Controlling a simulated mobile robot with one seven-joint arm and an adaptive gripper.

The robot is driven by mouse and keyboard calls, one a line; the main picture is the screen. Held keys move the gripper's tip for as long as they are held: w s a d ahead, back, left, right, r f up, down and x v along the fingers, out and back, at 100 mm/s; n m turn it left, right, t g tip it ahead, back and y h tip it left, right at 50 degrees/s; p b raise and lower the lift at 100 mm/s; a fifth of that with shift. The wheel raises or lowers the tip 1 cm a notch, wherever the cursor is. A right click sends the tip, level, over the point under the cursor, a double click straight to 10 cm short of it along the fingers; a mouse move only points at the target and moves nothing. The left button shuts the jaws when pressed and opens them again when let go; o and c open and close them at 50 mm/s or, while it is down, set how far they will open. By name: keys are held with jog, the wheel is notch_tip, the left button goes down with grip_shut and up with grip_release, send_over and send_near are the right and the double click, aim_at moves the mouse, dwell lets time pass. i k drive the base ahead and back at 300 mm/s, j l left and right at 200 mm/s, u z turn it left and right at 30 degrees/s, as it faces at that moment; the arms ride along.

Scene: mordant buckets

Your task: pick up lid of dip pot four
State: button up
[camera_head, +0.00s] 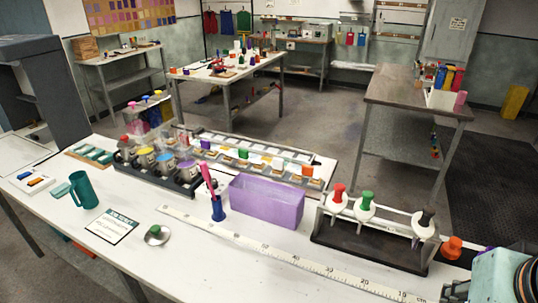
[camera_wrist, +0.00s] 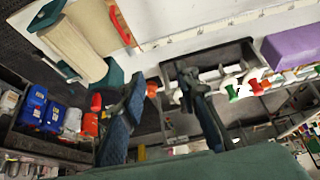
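Several small pots stand in a dark rack (camera_head: 160,178) at the left of the bench, with coloured tops. The red one (camera_head: 125,140), yellow one (camera_head: 146,151), blue one (camera_head: 166,157) and purple one (camera_head: 187,164) run left to right. Their numbers are too small to read, so I cannot tell which is dip pot four. A round metal lid with a green knob (camera_head: 157,234) lies loose on the bench. My gripper (camera_head: 455,292) is at the bottom right, far from the pots. In the wrist view its fingers (camera_wrist: 160,76) are apart with nothing between them.
A purple bin (camera_head: 266,203), a blue cup with pink sticks (camera_head: 217,207) and a white ruler strip (camera_head: 270,248) lie between. A black stand (camera_head: 370,245) holds white pieces with coloured knobs near my gripper. A green jug (camera_head: 83,190) stands at left.

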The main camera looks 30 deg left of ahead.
aim_at(157, 234)
jog(key=u, duration=0.4)
jog(key=j+u, duration=0.1)
jog(key=u, duration=0.75)
jog(key=j+u, duration=0.15)
jog(key=u, duration=0.7)
jog(key=j, duration=0.15)
jog(key=i+z, duration=0.05)
